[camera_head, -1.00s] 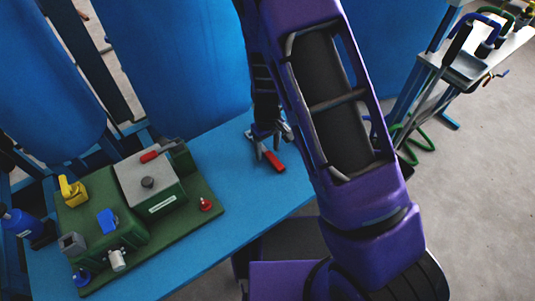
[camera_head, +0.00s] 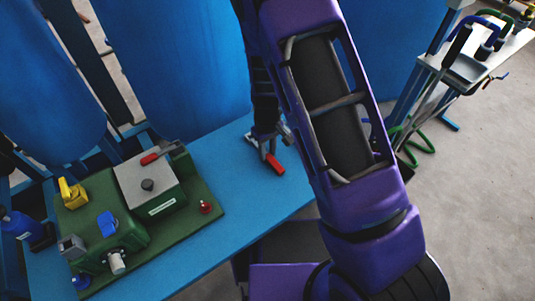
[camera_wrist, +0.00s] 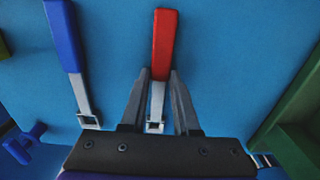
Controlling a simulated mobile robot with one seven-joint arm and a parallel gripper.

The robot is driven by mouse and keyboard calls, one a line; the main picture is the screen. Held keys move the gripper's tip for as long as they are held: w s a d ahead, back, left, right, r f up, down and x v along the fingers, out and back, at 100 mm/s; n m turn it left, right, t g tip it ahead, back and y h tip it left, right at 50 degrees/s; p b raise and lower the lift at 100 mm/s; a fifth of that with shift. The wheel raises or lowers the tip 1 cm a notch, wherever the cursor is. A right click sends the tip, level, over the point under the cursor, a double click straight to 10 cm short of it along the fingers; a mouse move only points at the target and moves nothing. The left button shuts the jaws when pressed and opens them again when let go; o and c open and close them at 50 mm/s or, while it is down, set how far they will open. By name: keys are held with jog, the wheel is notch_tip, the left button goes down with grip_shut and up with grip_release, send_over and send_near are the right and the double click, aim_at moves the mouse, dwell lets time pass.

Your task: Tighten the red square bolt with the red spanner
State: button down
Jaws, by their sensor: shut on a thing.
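The red spanner (camera_wrist: 163,45) has a red handle and a grey shaft ending in a square open head. It lies on the blue bench; its red handle (camera_head: 275,163) also shows in the head view. My gripper (camera_wrist: 159,73) is shut on the spanner where handle meets shaft; it also shows in the head view (camera_head: 267,151). The red bolt (camera_head: 205,207) stands on the right part of the green base plate, left of my gripper and apart from it. Its square shape is too small to make out.
A blue spanner (camera_wrist: 66,40) lies left of the red one in the wrist view. The green machine (camera_head: 118,230) carries a grey lid block with a red-handled lever (camera_head: 150,158), and yellow and blue fittings. Blue tanks (camera_head: 175,65) stand behind the bench. Bare bench (camera_head: 225,165) separates spanner and machine.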

aim_at(267, 155)
notch_tip(267, 155, up, 9)
jog(key=p, duration=0.1)
jog(key=s+a+r+n, duration=0.1)
jog(key=s+a+n, duration=0.8)
jog(key=n, duration=0.9)
jog(key=s, duration=0.3)
jog(key=shift+r, duration=0.4)
jog(key=shift+f+b, duration=2.05)
jog(key=shift+f, duration=0.9)
jog(key=shift+f+b, duration=0.9)
jog(key=shift+f, duration=0.4)
jog(key=c, duration=0.6)
grip_release()
jog(key=shift+r, duration=0.1)
